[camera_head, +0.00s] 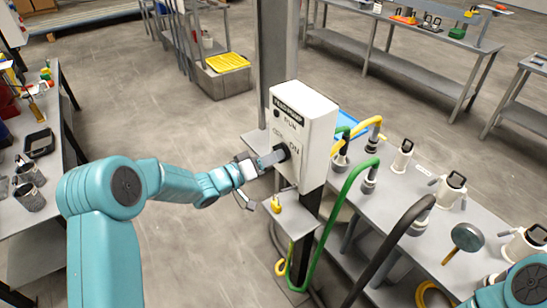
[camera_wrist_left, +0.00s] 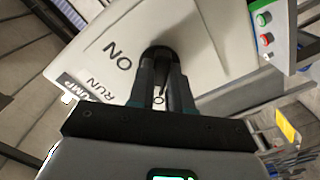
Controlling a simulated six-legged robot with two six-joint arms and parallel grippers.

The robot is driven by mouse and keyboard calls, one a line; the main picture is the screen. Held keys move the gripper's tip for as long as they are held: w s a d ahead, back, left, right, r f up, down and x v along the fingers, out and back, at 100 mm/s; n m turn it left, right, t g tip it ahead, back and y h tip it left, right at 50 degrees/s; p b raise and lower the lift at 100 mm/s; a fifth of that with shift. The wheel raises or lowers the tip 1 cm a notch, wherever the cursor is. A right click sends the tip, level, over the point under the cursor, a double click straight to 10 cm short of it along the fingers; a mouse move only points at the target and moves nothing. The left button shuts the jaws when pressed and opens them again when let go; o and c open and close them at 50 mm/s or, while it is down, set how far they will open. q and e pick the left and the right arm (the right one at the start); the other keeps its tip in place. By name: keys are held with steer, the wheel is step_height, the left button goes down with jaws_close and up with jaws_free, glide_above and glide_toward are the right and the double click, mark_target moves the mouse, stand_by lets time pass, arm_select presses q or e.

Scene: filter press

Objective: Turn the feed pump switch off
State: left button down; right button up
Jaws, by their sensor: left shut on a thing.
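The feed pump switch box (camera_head: 318,142) is a white box on a post in the middle of the head view. Its front face carries the labels RUN and ON, and it also fills the upper part of the left wrist view (camera_wrist_left: 110,45). The dark switch knob (camera_wrist_left: 158,54) sits on this face beside the word ON. My left gripper (camera_head: 274,157) is shut on the knob, with one finger on each side of it (camera_wrist_left: 160,88). The fingers hide much of the knob, so I cannot tell its exact setting. My right gripper is out of view.
A small shelf with a yellow padlock-like item (camera_head: 277,203) is below the box. Green, yellow and black hoses run beside a grey bench (camera_head: 405,195) at right. A cluttered table (camera_head: 70,165) stands at left. The floor (camera_head: 190,250) around my left arm is clear.

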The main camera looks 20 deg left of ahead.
arm_select(q)
steer(key=c, duration=1.4)
jaws_free()
steer(key=shift+a+r, duration=0.15)
steer(key=shift+a, duration=0.05)
steer(key=o, duration=0.4)
steer(key=shift+c, duration=0.2)
steer(key=b+v, duration=0.3)
steer(key=v, duration=1.3)
steer(key=shift+s+a+b, duration=0.15)
steer(key=shift+s+b, duration=0.1)
steer(key=shift+b, duration=0.1)
